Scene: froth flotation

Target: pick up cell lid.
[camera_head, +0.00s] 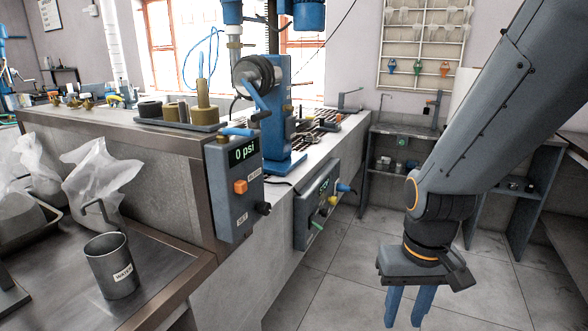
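My gripper (408,306) hangs at the lower right of the head camera view, above the tiled floor and pointing down. Its two blue fingers are apart with nothing between them, so it is open and empty. It is clear of the benches, to the right of the panel-fronted counter. I cannot pick out a cell lid with certainty in this view. A blue machine (272,110) with a black round part and a crank stands on the counter.
A control box (233,187) reading "0 psi" hangs on the bench corner. A metal cup (111,265) labelled "WATER" stands on the lower left bench near plastic bags (100,188). A tray (177,124) holds dark cylinders and a brass weight stack. Floor (340,270) left of my gripper is clear.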

